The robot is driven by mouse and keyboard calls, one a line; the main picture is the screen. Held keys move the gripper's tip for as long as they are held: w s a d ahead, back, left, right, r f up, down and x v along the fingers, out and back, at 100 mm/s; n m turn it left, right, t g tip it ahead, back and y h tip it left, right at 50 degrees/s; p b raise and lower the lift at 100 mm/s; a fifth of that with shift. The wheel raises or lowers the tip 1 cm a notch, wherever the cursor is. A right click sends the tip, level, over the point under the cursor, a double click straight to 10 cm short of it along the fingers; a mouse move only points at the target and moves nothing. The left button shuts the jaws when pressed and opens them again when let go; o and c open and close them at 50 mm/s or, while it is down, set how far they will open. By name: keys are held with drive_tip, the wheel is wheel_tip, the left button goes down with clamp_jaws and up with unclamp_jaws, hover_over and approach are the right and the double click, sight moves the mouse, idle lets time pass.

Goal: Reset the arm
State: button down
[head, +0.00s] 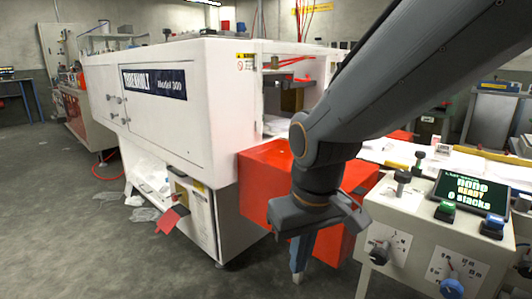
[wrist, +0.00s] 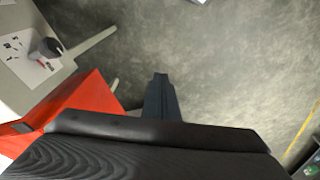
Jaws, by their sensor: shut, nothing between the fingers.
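My dark grey arm comes in from the upper right of the head view and bends down at the elbow. My gripper (head: 298,268) hangs below it, pointing down, in front of a red box-shaped part. In the wrist view my gripper (wrist: 160,78) is shut, its fingers together and empty, above bare concrete floor. Part of the fingers is hidden behind the dark wrist body in the wrist view.
A white machine (head: 165,95) stands left of my arm, with the red box (head: 262,185) at its right end. A control panel (head: 440,225) with knobs and a lit display is close at the right. Grey floor (head: 60,220) is open at the left.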

drive_tip(key=s+f+g, duration=0.2)
drive_tip(key=s, duration=0.6)
drive_tip(key=d+r+m+p, duration=0.4)
drive_tip(key=d+r+p, duration=0.9)
drive_tip(key=p, duration=0.9)
wheel_tip(320, 180, up, 2)
drive_tip(key=shift+s+r+h+p, duration=0.2)
drive_tip(key=shift+r+h+p, duration=0.1)
drive_tip(key=shift+h, duration=0.1)
